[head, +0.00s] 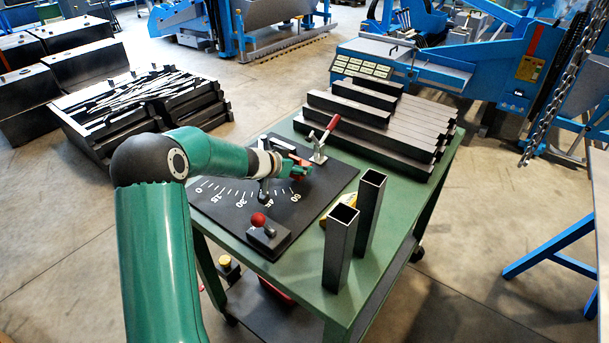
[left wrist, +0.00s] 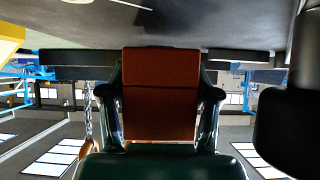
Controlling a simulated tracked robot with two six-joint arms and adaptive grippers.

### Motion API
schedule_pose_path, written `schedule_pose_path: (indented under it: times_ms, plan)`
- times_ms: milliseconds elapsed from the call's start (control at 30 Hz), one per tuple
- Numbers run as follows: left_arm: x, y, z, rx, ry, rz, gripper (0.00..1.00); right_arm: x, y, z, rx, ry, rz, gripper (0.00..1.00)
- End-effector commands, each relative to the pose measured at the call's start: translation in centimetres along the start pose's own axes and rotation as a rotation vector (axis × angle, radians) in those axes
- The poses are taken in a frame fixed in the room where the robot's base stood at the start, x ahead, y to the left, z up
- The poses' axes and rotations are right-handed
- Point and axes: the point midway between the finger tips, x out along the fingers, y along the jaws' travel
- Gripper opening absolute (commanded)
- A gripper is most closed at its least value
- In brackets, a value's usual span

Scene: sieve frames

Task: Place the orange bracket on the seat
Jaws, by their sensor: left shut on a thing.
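The orange bracket (left wrist: 160,98) fills the middle of the left wrist view as a red-orange block. My left gripper (left wrist: 160,120) is shut on it, with a dark finger on each side. In the head view the left gripper (head: 285,166) is low over the black plate (head: 222,212) with white angle marks, and a bit of the bracket (head: 299,160) shows red between the fingers. I cannot tell whether the bracket touches the plate. The seat cannot be clearly made out and may be hidden by the gripper. My right gripper is not in view.
A red-handled clamp (head: 319,146) stands just behind the gripper. A block with a red ball knob (head: 259,220) is at the plate's front. Two upright square tubes (head: 339,245) stand on the green table (head: 300,284) to the right. Stacked steel bars (head: 372,142) lie behind.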

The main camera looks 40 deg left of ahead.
Motion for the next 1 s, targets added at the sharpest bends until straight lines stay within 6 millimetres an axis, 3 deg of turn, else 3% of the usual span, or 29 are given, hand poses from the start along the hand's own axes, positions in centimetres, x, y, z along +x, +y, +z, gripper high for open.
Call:
schedule_pose_path:
  times_ms: [167,433,500,1000]
  plan:
    - [0.5,-0.1,0.2,0.0,0.004,-0.001,0.04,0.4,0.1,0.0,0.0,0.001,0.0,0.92]
    - [3.6,0.0,-2.2,0.002,0.004,0.001,0.04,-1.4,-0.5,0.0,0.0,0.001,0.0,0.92]
    - [4.4,-0.1,-0.9,0.0,0.003,-0.001,0.04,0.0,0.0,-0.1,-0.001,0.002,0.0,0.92]
    - [4.6,0.0,-0.5,0.0,0.003,0.0,0.04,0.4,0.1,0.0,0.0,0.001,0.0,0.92]
